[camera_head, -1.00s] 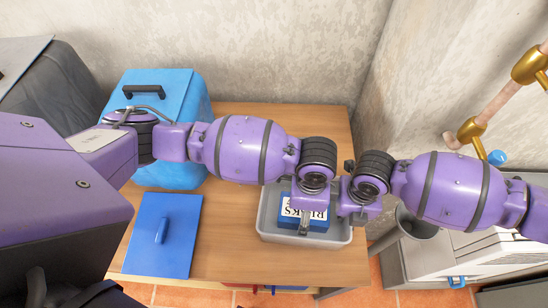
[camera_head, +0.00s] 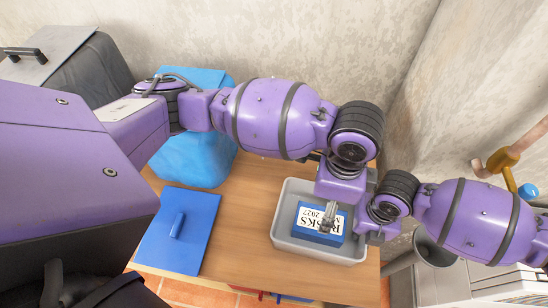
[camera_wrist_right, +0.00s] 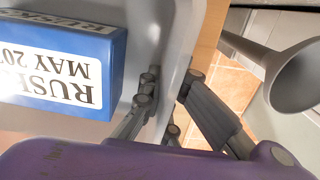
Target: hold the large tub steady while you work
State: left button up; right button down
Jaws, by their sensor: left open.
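The large tub (camera_head: 283,239) is a grey open tray on the wooden table, also seen in the right wrist view (camera_wrist_right: 172,60). A blue box with a white label reading RUSKS (camera_head: 309,232) lies inside it, and shows in the right wrist view (camera_wrist_right: 112,60). My left gripper (camera_head: 328,218) points down over the box, open; its fingertips partly overlap the label. My right gripper (camera_wrist_right: 170,80) is at the tub's right wall, one finger inside and one outside, shut on the wall. In the head view, my right wrist hides part of that rim.
A blue lid-like panel with a handle (camera_head: 187,247) lies flat on the table's left front. A bright blue container (camera_head: 200,165) stands behind it, partly hidden by my left arm. A grey funnel-like thing (camera_head: 435,247) is off the table's right side. Bare table (camera_head: 245,210) lies between panel and tub.

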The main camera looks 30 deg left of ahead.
dwell(0.3)
jog(key=c, duration=1.9)
grip_release()
jog(key=shift+o, duration=0.2)
notch_tip(320, 180, up, 11)
jog(key=shift+f, duration=0.2)
jog(key=shift+r, duration=0.7)
